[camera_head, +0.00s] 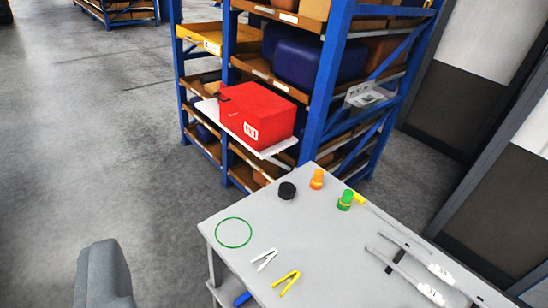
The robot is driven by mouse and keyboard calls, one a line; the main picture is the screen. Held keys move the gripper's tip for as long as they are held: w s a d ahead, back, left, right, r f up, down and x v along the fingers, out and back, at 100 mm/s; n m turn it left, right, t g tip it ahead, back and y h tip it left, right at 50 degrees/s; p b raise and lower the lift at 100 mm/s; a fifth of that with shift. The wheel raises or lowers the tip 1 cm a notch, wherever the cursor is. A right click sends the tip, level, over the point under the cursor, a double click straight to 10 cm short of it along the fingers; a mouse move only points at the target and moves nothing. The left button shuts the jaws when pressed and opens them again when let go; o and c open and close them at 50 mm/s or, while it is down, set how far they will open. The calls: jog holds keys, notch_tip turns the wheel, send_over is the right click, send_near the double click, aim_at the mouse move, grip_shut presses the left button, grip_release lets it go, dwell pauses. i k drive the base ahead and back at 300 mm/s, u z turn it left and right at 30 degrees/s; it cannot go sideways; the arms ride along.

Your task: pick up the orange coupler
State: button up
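The orange coupler (317,179) stands upright near the far edge of a grey table (345,250). It is small, with a wider lower part and a narrower top. A similar green coupler (345,200) stands to its right and a little nearer. A black round knob-like piece (287,190) lies to its left. A smooth grey part of my gripper or arm (103,275) shows at the lower left, apart from the table and well away from the coupler. No fingertips show, so I cannot tell whether it is open or shut.
A green ring (233,232), a white clip (264,259) and a yellow clip (286,283) lie on the table. White-and-grey tools (425,265) lie at its right. A blue rack (330,85) stands behind, with a red box (257,115) on a white shelf. Floor at left is clear.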

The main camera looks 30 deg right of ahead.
aim_at(319, 174)
jog(key=z, duration=0.25)
jog(key=i, duration=1.2)
jog(key=z, duration=0.85)
jog(key=i, duration=0.35)
jog(key=z, duration=0.3)
